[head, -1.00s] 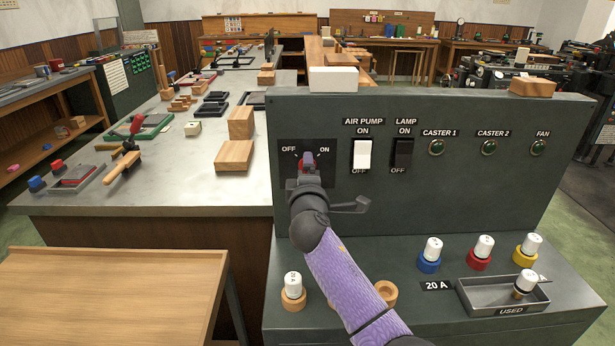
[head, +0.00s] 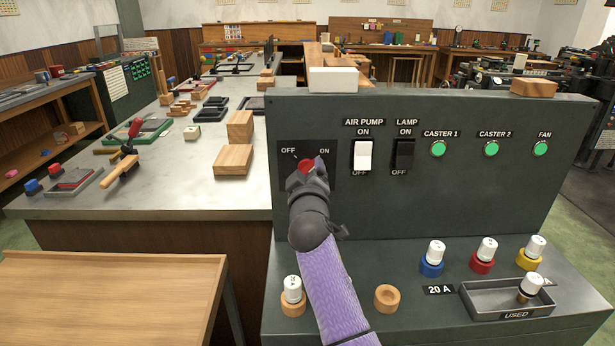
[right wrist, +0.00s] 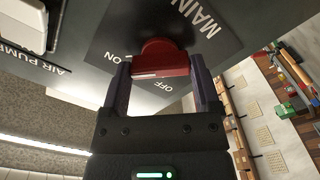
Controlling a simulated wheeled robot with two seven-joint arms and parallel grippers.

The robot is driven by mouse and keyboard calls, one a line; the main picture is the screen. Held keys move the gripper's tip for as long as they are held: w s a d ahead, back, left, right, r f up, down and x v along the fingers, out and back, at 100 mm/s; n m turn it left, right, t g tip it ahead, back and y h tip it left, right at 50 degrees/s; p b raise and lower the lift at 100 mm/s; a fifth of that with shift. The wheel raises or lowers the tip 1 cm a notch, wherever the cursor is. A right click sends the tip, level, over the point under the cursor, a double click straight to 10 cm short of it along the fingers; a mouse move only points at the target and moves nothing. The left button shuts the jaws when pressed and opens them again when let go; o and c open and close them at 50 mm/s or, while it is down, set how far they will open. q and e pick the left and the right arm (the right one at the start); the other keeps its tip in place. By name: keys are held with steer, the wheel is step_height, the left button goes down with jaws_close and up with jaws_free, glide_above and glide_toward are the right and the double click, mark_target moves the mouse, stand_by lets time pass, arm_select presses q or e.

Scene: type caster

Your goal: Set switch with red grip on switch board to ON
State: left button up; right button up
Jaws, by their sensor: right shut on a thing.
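The switch with the red grip (head: 306,166) sits on a black plate at the left of the dark green switch board (head: 470,205). The plate carries the words OFF at left and ON at right. My right gripper (head: 312,172) is in front of the plate and covers part of the grip. In the right wrist view the red grip (right wrist: 162,62) is between the two fingers of the right gripper (right wrist: 158,85), which is shut on it. The lamps CASTER 1 (head: 438,149), CASTER 2 (head: 491,149) and FAN (head: 540,148) glow green. My left gripper is not in view.
Beside the plate are the white AIR PUMP switch (head: 362,155) and the black LAMP switch (head: 403,154). On the lower ledge stand several white-topped fuses and a grey USED tray (head: 485,312). A wooden table (head: 110,300) is at the left front.

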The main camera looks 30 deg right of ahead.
steer(key=shift+m, duration=0.3)
steer(key=o, duration=1.1)
steer(key=shift+s+a, duration=0.1)
steer(key=p+v, duration=0.2)
steer(key=v, duration=0.7)
steer(key=shift+s+a, duration=0.25)
steer(key=shift+s, duration=0.05)
